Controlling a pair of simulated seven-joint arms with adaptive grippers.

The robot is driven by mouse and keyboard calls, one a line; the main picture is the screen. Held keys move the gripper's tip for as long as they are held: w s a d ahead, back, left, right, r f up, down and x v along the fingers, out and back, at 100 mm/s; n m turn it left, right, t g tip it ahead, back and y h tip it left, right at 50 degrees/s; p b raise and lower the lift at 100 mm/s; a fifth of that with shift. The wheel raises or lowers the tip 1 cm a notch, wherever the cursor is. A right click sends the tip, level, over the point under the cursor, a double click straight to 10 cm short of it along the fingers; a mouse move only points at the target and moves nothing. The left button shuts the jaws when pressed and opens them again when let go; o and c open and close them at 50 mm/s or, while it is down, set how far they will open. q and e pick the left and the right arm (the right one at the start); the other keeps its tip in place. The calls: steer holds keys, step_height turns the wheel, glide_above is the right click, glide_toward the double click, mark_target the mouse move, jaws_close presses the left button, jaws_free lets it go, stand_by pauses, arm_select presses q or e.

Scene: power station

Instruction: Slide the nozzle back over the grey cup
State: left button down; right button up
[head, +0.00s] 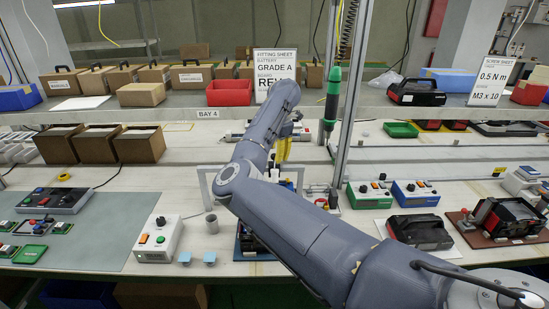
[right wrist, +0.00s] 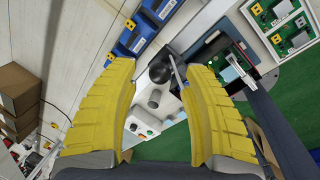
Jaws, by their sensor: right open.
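The grey cup (head: 211,223) stands upright on the bench beside a white control box (head: 157,239). In the right wrist view a small grey cylinder, probably the cup (right wrist: 154,100), shows between my fingers. Above it in that view is a dark round part, possibly the nozzle (right wrist: 159,72), with a thin grey rod beside it. I cannot make out the nozzle in the head view, where my arm hides part of the fixture. My right gripper (head: 283,150) has yellow fingers pointing down; they are open and apart, with nothing held. My left gripper is not in view.
A white frame (head: 204,181) stands behind the cup, partly behind my arm. A green screwdriver (head: 332,97) hangs right of my gripper, near a metal post. Brown boxes (head: 139,145) stand at left.

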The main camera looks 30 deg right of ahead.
steer(key=shift+w+f, duration=0.25)
steer(key=shift+f, duration=0.95)
jaws_close()
